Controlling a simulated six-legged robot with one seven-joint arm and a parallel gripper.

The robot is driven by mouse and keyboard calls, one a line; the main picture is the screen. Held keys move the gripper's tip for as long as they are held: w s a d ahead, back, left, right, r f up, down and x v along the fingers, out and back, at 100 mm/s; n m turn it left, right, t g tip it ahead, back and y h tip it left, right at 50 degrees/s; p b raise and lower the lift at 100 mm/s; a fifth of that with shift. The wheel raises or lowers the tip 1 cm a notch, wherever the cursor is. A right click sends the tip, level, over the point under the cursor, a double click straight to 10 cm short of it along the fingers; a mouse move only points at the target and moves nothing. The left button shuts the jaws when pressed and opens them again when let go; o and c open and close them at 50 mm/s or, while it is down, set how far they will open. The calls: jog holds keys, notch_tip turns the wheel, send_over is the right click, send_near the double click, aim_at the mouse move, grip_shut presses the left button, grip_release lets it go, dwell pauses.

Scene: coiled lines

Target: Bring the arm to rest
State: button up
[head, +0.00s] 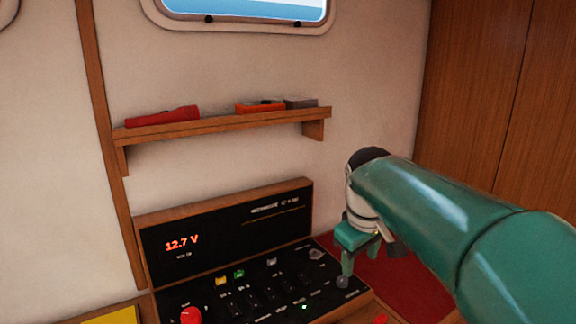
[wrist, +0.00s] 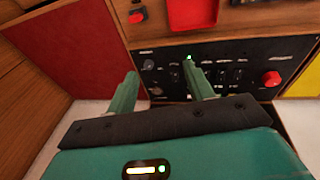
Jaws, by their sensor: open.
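My arm (head: 440,212) reaches in from the right in the head view, bent down at the wrist. My gripper (head: 344,280) hangs over the right end of the black switch panel (head: 225,306); one finger shows clearly there. In the wrist view my gripper (wrist: 163,76) has its two green fingers apart, with nothing between them. The panel (wrist: 225,92) lies beyond the fingertips. I cannot tell how much space separates them from it.
A red knob (head: 190,315) stands on the panel, beside yellow (head: 221,281) and green (head: 239,274) switches. The upright display board (head: 225,232) reads 12.7 V. A wall shelf (head: 225,123) holds a red flashlight (head: 162,117) and an orange box (head: 260,106). Wooden panelling (head: 490,90) stands right.

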jog(key=s+f+m+t, duration=0.1)
jog(key=s+f+m, duration=0.2)
jog(key=s, duration=0.6)
jog(key=s+d+f+m+t, duration=0.1)
jog(key=s+f+m+t, duration=0.1)
jog(key=s, duration=0.8)
notch_tip(320, 180, down, 2)
jog(key=shift+s+d+f+m+y, duration=0.2)
jog(key=shift+m+y, duration=0.2)
jog(key=shift+m, duration=0.4)
